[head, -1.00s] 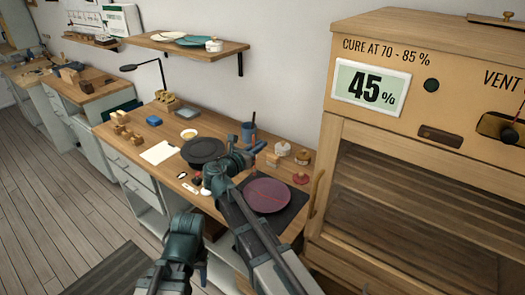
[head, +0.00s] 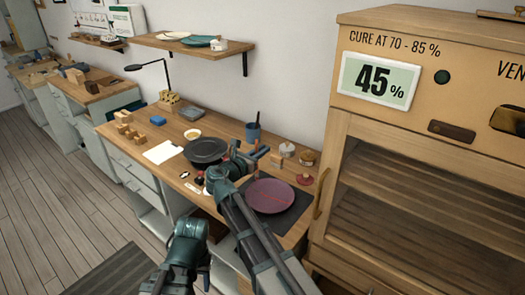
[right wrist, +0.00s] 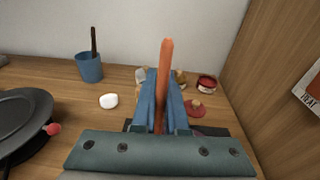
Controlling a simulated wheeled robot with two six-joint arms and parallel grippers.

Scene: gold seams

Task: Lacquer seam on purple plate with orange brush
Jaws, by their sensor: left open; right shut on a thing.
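The purple plate (head: 270,196) lies on a dark mat at the bench's right end, a thin red seam line across it. My right gripper (head: 257,156) is above the bench, just behind and left of the plate. In the right wrist view its blue fingers (right wrist: 164,98) are shut on the orange brush (right wrist: 166,62), which stands up between them. The brush's lower end is hidden. My left gripper (head: 190,228) is open and low in front of the bench, clear of everything; its fingertips are hard to make out.
Small jars and a red lid (right wrist: 197,108) sit behind the mat. The wooden cabinet (head: 420,190), reading 45%, walls off the right side.

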